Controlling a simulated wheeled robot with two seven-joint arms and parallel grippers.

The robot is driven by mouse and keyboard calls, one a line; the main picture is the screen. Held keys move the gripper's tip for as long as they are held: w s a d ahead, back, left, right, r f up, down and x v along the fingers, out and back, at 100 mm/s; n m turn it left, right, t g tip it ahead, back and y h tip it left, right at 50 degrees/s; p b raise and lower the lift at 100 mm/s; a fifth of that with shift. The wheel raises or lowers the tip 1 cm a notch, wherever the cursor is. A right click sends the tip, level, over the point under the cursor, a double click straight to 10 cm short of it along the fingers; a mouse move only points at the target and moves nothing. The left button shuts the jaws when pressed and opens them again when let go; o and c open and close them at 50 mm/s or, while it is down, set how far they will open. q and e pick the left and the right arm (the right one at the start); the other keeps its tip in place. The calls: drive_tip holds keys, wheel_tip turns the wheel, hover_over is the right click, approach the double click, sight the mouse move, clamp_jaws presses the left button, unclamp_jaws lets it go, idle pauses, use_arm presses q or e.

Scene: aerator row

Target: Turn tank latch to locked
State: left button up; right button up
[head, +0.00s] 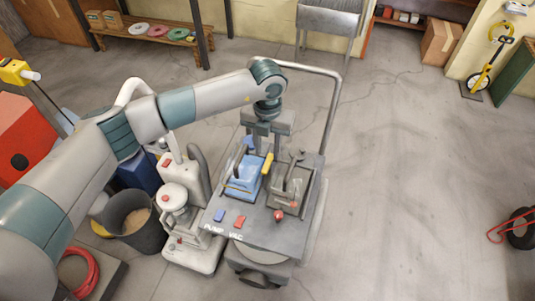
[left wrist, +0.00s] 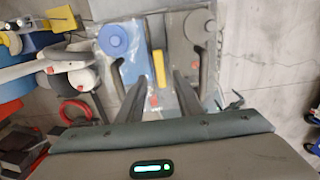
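The cart (head: 232,232), marked PUMP VAC, carries a blue tank (head: 243,186) and a grey tank (head: 284,199) side by side. A yellow lever (head: 267,163), which looks like the tank latch, stands between them. It also shows in the left wrist view as a yellow bar (left wrist: 159,68), pointing along the seam between the tanks. My left gripper (head: 266,170) is over the cart, fingers down. In the left wrist view my left gripper (left wrist: 158,62) has its dark fingers spread wide on both sides of the lever, with clear gaps. My right gripper is not in view.
Blue (head: 219,215) and red (head: 240,221) buttons sit on the cart's front edge. A red knob (head: 278,215) is by the grey tank. A tall rail (head: 333,110) rises behind. A pale machine (head: 172,195) and dark bucket (head: 140,235) stand left.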

sight(267, 162)
use_arm(q)
drive_tip(key=shift+f+p, duration=0.6)
drive_tip(key=shift+f, duration=1.95)
clamp_jaws()
